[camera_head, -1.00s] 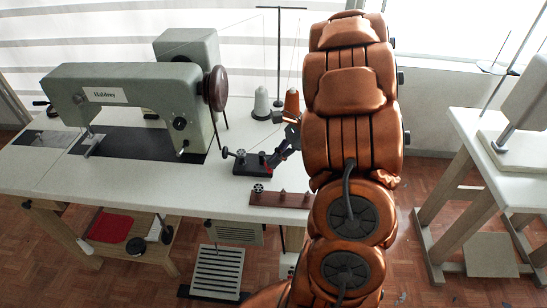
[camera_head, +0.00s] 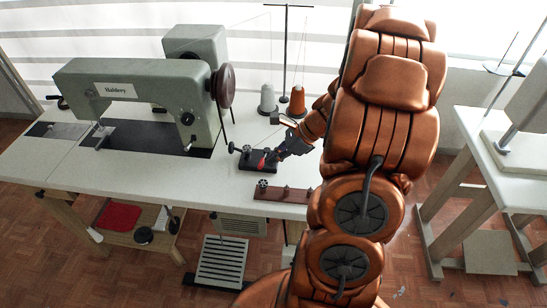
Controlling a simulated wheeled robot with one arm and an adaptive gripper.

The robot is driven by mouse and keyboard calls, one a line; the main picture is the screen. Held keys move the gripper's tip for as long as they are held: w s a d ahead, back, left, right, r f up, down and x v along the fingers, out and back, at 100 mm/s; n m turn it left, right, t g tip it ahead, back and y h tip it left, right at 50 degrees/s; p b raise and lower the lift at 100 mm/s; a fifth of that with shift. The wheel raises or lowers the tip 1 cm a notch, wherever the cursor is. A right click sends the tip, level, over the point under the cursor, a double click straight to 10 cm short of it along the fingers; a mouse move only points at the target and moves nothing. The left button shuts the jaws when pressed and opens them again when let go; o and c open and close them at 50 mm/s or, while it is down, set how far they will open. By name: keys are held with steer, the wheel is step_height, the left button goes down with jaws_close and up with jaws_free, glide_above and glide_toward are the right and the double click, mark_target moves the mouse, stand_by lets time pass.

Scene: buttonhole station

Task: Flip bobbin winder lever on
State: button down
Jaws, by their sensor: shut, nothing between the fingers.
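The bobbin winder (camera_head: 246,163) is a small black unit on the white table, to the right of the sewing machine. I cannot tell whether the fingertips touch the lever. The lever's exact tilt is too small to read.
The grey-green sewing machine (camera_head: 140,95) stands to the left with a dark handwheel (camera_head: 224,86). A grey cone (camera_head: 267,99) and an orange thread cone (camera_head: 297,101) stand behind the winder. A brown strip with pegs (camera_head: 284,194) lies at the front edge.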

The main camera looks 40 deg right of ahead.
steer(key=shift+w+d+p, duration=0.1)
steer(key=shift+d+p, duration=0.25)
steer(key=shift+d, duration=0.35)
steer(key=shift+r, duration=0.1)
steer(key=shift+d+r+p, duration=0.1)
steer(key=shift+r+p, duration=0.1)
steer(key=shift+p, duration=0.1)
steer(key=s+a+v, duration=0.2)
steer(key=v, duration=1.1)
steer(key=shift+s+r, duration=0.2)
steer(key=s+a+r+n+g+h, duration=0.1)
steer(key=s+a+n+g, duration=0.15)
steer(key=a+n, duration=0.5)
steer(key=s+a+r+n+g+h, duration=0.1)
steer(key=a+n+g, duration=0.25)
steer(key=a, duration=0.75)
steer(key=s+a+n+h+p, duration=0.1)
steer(key=s+a+n+h, duration=0.3)
steer(key=s+n, duration=0.7)
steer(key=a+n, duration=0.2)
steer(key=n, duration=0.1)
steer(key=shift+s+r+g+h, duration=0.3)
steer(key=shift+r+g+h, duration=0.05)
steer(key=shift+g+h, duration=0.05)
